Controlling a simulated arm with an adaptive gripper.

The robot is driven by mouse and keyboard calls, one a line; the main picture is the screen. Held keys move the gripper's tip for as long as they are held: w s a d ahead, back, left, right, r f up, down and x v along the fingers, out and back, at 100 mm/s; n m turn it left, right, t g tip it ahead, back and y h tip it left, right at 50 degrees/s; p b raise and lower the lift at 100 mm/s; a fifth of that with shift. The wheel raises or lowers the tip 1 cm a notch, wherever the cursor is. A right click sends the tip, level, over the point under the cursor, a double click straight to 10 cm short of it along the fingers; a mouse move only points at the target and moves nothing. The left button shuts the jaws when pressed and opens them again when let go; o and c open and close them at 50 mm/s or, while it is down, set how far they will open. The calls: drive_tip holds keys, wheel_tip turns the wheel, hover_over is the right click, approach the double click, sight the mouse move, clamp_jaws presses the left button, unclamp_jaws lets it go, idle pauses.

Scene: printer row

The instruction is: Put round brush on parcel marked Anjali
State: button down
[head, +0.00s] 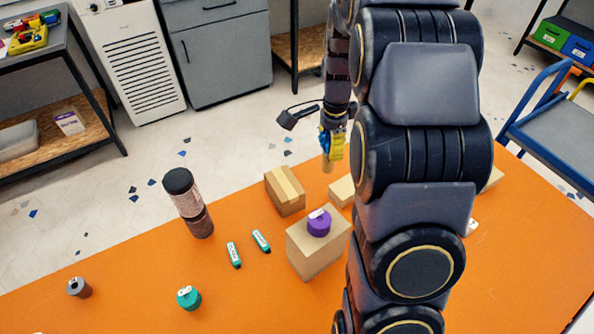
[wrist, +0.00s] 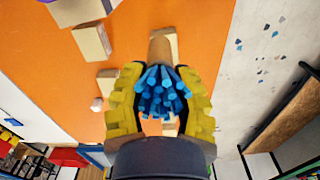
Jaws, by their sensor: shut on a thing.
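The round brush, with blue bristles (wrist: 163,92) and a brown handle (wrist: 160,47), is between the yellow fingers of my gripper (wrist: 160,72) in the wrist view. My gripper (head: 333,148) is shut on it and holds it up near the table's far edge in the head view, with a tan end (head: 327,165) pointing down. Cardboard parcels stand on the orange table: a taped box (head: 286,195), a larger box (head: 312,258) and a low box (head: 341,190) partly behind my arm. I cannot read the name Anjali on any of them.
A purple spool (head: 318,222) sits on the larger box. A dark cylinder (head: 186,200), two teal-and-white items (head: 234,254), a teal spool (head: 188,297) and a grey spool (head: 79,287) stand or lie on the orange table (head: 130,290). My arm hides much of the table's right half.

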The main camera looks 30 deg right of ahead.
drive_tip(key=s+a+r, duration=0.4)
drive_tip(key=s+a, duration=0.1)
drive_tip(key=a, duration=0.5)
drive_tip(key=m, duration=0.1)
hover_over(284, 182)
drive_tip(key=shift+f, duration=6.3)
drive_tip(key=shift+f, duration=0.1)
drive_tip(key=c, duration=0.8)
unclamp_jaws()
